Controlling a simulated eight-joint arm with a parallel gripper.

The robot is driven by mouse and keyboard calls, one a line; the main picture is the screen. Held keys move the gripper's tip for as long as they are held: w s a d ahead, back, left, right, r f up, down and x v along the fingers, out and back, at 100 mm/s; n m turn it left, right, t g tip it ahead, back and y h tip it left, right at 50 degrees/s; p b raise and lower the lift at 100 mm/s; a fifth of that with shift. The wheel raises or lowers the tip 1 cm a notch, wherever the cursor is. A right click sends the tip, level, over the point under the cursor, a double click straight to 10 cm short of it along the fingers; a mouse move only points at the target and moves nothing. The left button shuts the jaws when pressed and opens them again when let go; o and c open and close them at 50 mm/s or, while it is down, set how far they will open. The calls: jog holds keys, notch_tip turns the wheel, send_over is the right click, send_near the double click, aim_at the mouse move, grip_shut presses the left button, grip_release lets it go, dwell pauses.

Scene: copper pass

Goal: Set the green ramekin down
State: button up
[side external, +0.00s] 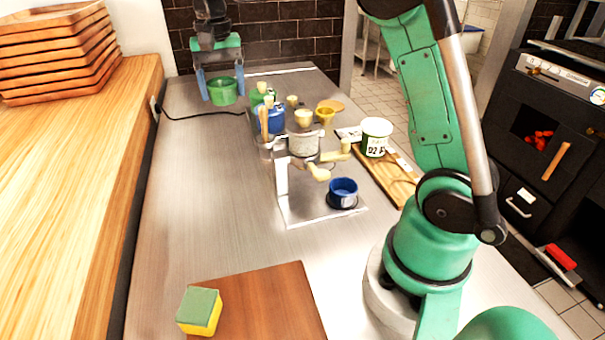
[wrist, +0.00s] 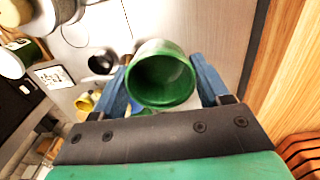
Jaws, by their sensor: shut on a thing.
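The green ramekin (side external: 223,91) is between the two blue fingers of my gripper (side external: 222,84), at the far end of the steel table in the side view. The wrist view shows the ramekin (wrist: 161,76) large, its open mouth facing the camera and its inside empty. The blue fingers of my gripper (wrist: 162,88) press on its left and right sides. In the side view the ramekin looks upright and at or just above the table top; I cannot tell whether it touches.
Green and blue containers (side external: 268,112) stand right of the ramekin. Nearer are a metal stand (side external: 283,190) with a blue cup (side external: 343,190), a white tub (side external: 376,135), and a sponge (side external: 200,310) on a brown board (side external: 270,300). A black cable runs beside the ramekin. The table's left part is clear.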

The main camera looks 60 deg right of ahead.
aim_at(238, 176)
notch_tip(238, 176, down, 18)
jog(key=shift+r, duration=0.2)
jog(key=shift+f, duration=0.1)
jog(key=o, duration=1.3)
notch_tip(238, 176, up, 12)
jog(key=s+a+r+n+t, duration=0.1)
jog(key=s+a+n+t, duration=0.6)
jog(key=s, duration=0.6)
jog(key=shift+a+r+n, duration=0.15)
jog(key=shift+a+n, duration=0.85)
jog(key=shift+a, duration=0.05)
